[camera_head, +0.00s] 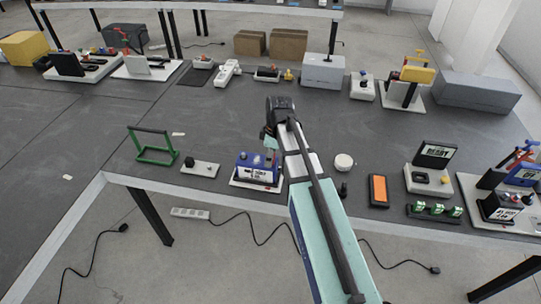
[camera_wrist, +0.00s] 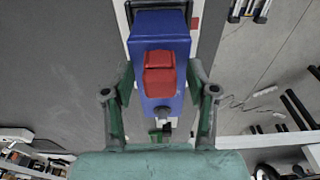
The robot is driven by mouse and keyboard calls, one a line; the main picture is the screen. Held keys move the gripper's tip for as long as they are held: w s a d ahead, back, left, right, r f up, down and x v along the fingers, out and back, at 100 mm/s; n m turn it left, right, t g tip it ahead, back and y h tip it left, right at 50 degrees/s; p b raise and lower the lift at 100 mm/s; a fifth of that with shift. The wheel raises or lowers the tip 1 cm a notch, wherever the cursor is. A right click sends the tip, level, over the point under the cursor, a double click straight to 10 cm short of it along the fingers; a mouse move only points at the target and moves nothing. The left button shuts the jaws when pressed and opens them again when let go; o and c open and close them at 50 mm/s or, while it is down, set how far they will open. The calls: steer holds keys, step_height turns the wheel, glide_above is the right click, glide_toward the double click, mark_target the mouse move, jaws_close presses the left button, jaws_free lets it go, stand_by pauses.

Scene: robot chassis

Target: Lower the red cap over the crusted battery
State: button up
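The crusted battery (camera_head: 257,175) is a blue box with a white label, near the table's front edge. A small red part shows on its top, with a pale patch beside it. In the wrist view the blue battery (camera_wrist: 160,30) lies below my gripper (camera_wrist: 160,72), and the red cap (camera_wrist: 160,76), in two facets, sits on its top face. A grey round post (camera_wrist: 162,111) is beside the cap. My gripper is open, with one finger on each side of the battery's outline. I cannot tell whether either finger touches it.
The battery stands on a white base plate (camera_head: 240,183). A small switch plate (camera_head: 201,168) and a green frame (camera_head: 153,147) are to its left. A white round knob (camera_head: 344,162) and an orange block (camera_head: 378,190) are to the right.

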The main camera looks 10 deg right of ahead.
steer(key=shift+r, duration=0.15)
step_height(320, 180, up, 12)
steer(key=d, duration=0.1)
steer(key=shift+s+d+f, duration=0.15)
steer(key=shift+s+f, duration=0.05)
steer(key=shift+s, duration=0.1)
stand_by(0.3)
